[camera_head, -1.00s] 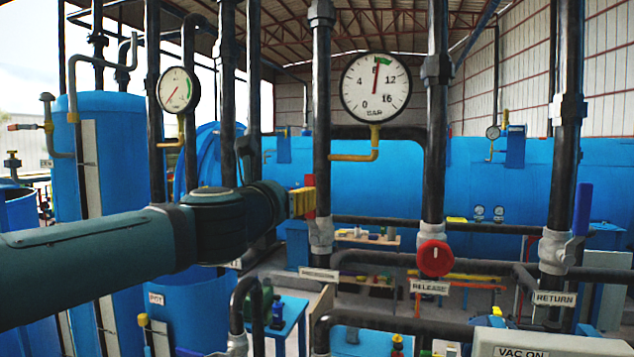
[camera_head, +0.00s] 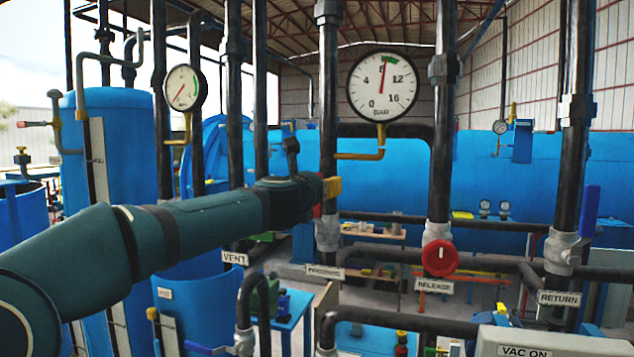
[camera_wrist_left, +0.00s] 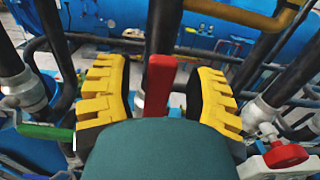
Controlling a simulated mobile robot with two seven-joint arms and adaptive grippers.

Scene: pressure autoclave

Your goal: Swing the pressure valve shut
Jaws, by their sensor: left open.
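The pressure valve's red lever (camera_wrist_left: 160,85) stands upright between the two yellow fingers of my left gripper (camera_wrist_left: 162,80) in the left wrist view. Gaps show on both sides of the lever, so the open fingers are around it without gripping it. In the head view my left gripper (camera_head: 332,187) is at the dark vertical pipe above the PRESSURE label (camera_head: 325,272). Only a sliver of the red lever (camera_head: 318,208) shows there; my gripper and wrist hide most of it. The valve body (camera_head: 327,234) is grey. My right gripper is not in view.
The red RELEASE wheel (camera_head: 440,258) is to the right, and a blue lever (camera_head: 588,210) stands upright by the RETURN pipe. A pressure gauge (camera_head: 383,86) and its yellow pipe (camera_head: 362,155) are above. A green handle (camera_wrist_left: 45,132) lies left of the gripper.

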